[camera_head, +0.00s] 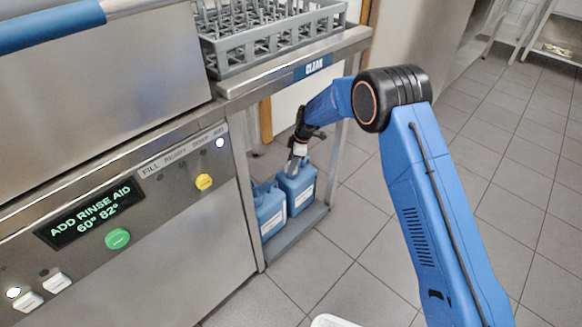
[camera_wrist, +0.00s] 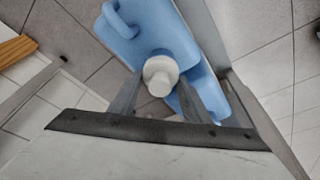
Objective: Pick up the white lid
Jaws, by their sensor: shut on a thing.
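The white lid (camera_wrist: 160,75) shows in the wrist view as a round cap with a narrower knob, in front of the top of a blue jug (camera_wrist: 165,35). My gripper (camera_wrist: 159,82) has one grey finger on each side of the lid and is shut on it. In the head view my gripper (camera_head: 294,166) points down at the top of the right blue jug (camera_head: 298,190). The lid is hard to make out there. I cannot tell whether it still sits on the jug's neck.
A second blue jug (camera_head: 269,212) stands to the left on the same low shelf (camera_head: 296,235). The steel dishwasher (camera_head: 150,240) with its lit display is at left. A grey rack (camera_head: 262,45) sits on the counter above. The tiled floor (camera_head: 355,235) at right is clear.

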